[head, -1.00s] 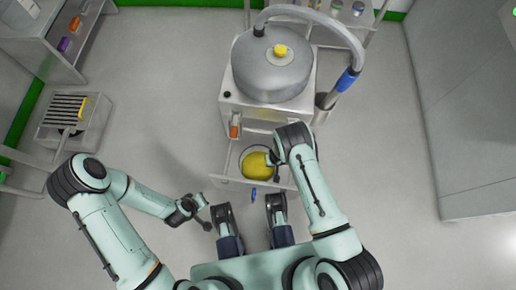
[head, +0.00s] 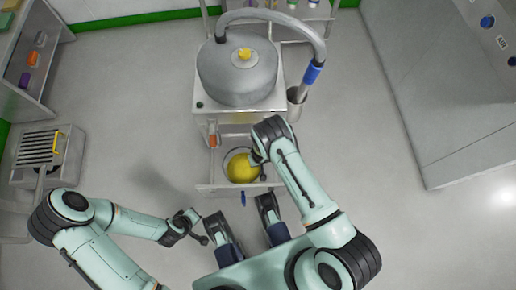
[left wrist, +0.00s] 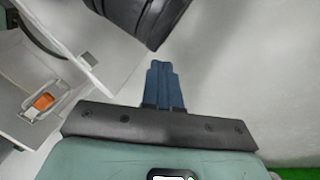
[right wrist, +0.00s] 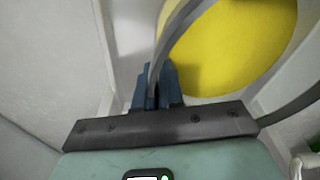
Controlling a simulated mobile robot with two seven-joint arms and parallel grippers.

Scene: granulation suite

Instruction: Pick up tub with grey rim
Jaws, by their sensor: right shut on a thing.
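The tub with grey rim (head: 231,158) sits in the pulled-out drawer below the steel vessel, with yellow inside it (head: 242,169). In the right wrist view its curved grey rim (right wrist: 184,24) runs between my fingers, with the yellow (right wrist: 238,48) beside them. My right gripper (head: 260,160) is shut on that rim, and it also shows in the right wrist view (right wrist: 157,88). The tub's right side is partly hidden by my right arm. My left gripper (head: 205,240) is shut and empty, away from the drawer; its fingers are together in the left wrist view (left wrist: 164,82).
The drawer (head: 204,188) has raised walls around the tub. The steel vessel (head: 240,75) stands on a cabinet behind it, with a hose arching right. An orange-labelled item (head: 212,141) is on the cabinet front.

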